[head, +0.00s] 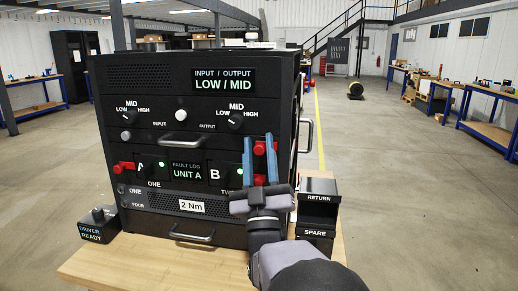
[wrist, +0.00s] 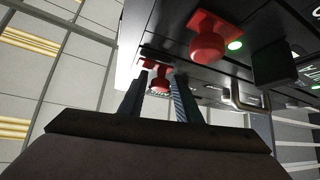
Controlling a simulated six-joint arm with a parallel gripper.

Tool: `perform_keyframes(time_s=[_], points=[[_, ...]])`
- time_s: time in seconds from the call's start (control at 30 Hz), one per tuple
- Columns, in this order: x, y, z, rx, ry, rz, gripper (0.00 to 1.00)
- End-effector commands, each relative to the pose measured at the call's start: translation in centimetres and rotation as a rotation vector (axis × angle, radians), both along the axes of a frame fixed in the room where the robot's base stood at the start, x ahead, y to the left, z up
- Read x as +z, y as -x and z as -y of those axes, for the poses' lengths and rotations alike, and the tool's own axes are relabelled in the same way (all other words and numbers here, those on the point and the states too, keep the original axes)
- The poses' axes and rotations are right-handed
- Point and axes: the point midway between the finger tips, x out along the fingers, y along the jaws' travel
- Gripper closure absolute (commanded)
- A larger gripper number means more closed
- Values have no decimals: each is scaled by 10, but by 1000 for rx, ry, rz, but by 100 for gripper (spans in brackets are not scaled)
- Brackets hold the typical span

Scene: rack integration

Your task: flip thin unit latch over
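The black rack (head: 140,75) stands on a wooden bench. Two red latches show at its right side in the head view: an upper one (head: 260,148) and a lower one (head: 260,180). Another red latch (head: 123,168) sticks out on the left by unit A. My gripper (head: 259,139) has blue fingers pointing up in front of the right-hand latches; it is open. In the wrist view, a red latch knob (wrist: 160,84) lies between the fingertips, but contact cannot be told. A second red latch (wrist: 207,43) is clear of the fingers, beside a green light. I cannot tell which latch is the thin unit's.
Metal handles (head: 193,238) stick out from the rack front, and another handle (head: 305,135) is at its right side. A RETURN box (head: 319,200) stands right of my gripper. A DRIVER READY box (head: 98,225) is at the left. The bench front (head: 130,262) is bare.

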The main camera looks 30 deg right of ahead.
Motion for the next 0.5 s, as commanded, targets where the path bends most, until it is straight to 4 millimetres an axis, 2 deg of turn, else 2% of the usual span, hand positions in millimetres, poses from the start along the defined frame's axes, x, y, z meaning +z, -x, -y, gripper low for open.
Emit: perform_keyframes(time_s=[0.03,0.1,0.33,0.5], points=[[0,0,0,0,0,0,82],[0,0,0,0,0,0,99],[-2,-3,-3,2,0,0,100],[-4,-14,-15,4,1,2,100]])
